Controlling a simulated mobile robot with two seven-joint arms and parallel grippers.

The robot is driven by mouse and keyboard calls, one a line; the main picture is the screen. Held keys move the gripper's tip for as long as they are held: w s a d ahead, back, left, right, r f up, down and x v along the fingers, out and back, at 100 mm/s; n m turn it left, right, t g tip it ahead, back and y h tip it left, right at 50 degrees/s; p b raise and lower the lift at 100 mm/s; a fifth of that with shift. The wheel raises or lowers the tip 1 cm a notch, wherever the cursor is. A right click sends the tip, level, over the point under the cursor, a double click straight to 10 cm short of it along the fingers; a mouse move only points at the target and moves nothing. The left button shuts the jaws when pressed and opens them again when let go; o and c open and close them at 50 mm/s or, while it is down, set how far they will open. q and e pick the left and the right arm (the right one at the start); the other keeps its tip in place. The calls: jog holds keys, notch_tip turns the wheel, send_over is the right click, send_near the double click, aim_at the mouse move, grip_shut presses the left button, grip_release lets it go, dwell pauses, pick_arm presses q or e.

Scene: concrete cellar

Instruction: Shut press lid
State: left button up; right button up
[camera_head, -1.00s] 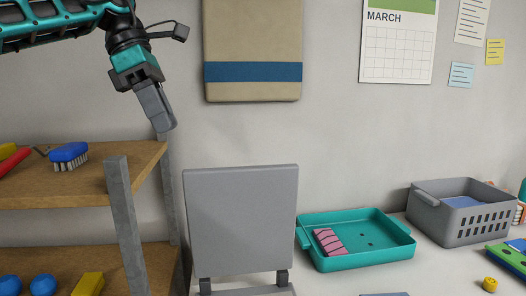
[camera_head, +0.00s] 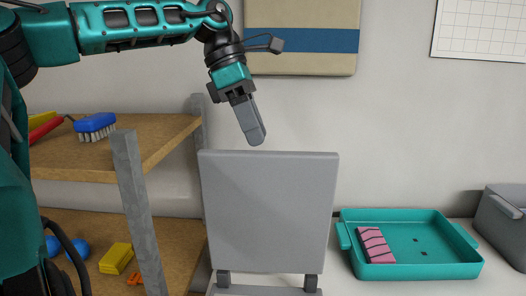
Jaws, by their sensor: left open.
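The press lid (camera_head: 268,212) is a flat grey panel standing upright on two dark hinges. The hinges join it to the grey press base (camera_head: 262,290), of which only a strip shows at the bottom edge. My left gripper (camera_head: 256,136) points down, with its grey fingers just above the lid's top edge in the picture. It is open and empty, seen nearly side-on so the fingers overlap. I cannot tell how far in front of or behind the lid it is. My right gripper is not in view.
A wooden shelf (camera_head: 160,135) at left holds a blue brush (camera_head: 95,122) and a yellow block (camera_head: 116,258). Right of the lid are a teal tray (camera_head: 425,272) with a pink striped item (camera_head: 375,246) and a grey basket (camera_head: 503,225). A beige-blue panel (camera_head: 302,12) hangs behind.

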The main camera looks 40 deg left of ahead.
pick_arm(q)
jog(key=shift+x, duration=2.05)
jog(key=shift+c, duration=0.2)
jog(key=shift+r, duration=0.1)
grip_shut()
